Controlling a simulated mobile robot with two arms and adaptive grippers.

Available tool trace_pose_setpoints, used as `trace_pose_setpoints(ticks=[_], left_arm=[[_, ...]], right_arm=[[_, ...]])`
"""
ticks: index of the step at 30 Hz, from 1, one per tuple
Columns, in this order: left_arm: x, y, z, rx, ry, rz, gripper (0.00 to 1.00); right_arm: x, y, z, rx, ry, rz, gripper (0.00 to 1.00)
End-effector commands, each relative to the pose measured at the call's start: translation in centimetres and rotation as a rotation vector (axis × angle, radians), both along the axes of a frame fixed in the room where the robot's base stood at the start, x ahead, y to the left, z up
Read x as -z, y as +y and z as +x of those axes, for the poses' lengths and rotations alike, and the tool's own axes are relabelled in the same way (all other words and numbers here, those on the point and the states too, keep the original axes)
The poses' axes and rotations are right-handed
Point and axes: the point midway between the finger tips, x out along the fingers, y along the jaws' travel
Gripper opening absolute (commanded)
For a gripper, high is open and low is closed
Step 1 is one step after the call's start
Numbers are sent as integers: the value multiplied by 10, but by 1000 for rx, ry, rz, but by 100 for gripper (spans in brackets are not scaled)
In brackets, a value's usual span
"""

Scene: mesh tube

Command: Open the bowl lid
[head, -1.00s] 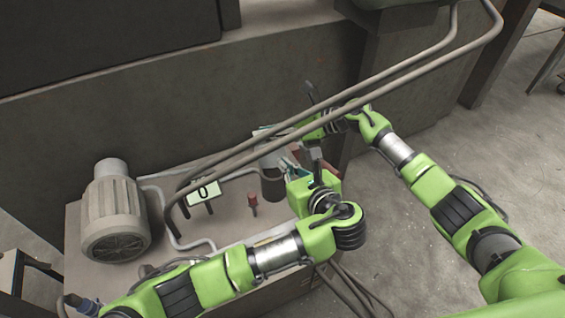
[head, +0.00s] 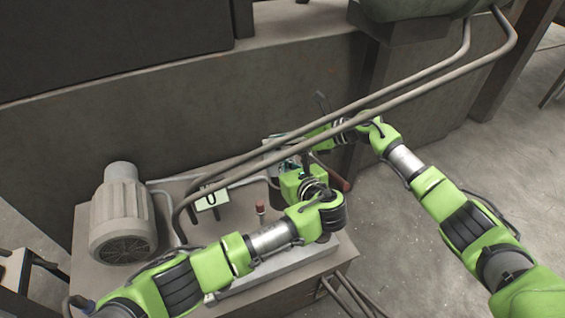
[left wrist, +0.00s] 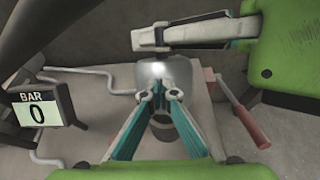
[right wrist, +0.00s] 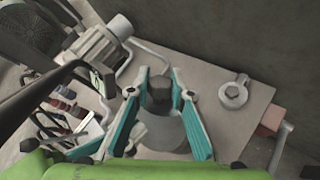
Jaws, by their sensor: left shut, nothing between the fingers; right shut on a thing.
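My right gripper (right wrist: 160,78) is shut on a dark blocky piece (right wrist: 160,90) above a grey round body (right wrist: 163,132), which looks like the bowl and lid assembly. In the left wrist view my right gripper (left wrist: 160,40) reaches in from the right, just above a shiny silver rounded part (left wrist: 165,72). My left gripper (left wrist: 160,88) is shut and empty in front of that silver part. A dark round cylinder (left wrist: 162,126) shows below and between its fingers. In the head view my left gripper and the pipes hide most of this, so the lid's seating cannot be told.
Two long grey pipes (head: 420,86) cross in front of my right gripper. A wall rises behind.

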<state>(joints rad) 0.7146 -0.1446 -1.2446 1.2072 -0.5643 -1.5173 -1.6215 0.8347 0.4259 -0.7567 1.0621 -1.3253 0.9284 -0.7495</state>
Motion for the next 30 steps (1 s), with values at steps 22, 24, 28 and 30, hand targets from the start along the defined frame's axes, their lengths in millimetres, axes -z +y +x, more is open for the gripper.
trace_pose_setpoints(ticks=[22, 24, 28, 30], left_arm=[[-13, 2, 8, 0, -13, -1, 0], [-12, 2, 8, 1, -12, 0, 0], [-11, 2, 8, 0, -10, 0, 0], [-11, 2, 7, 0, -9, 1, 0]], right_arm=[[1, -4, -3, -2, 2, -4, 38], [-3, -11, -4, 0, 1, -4, 38], [-12, -33, -11, 1, 0, -6, 38], [-19, -46, -17, 2, 1, -6, 38]])
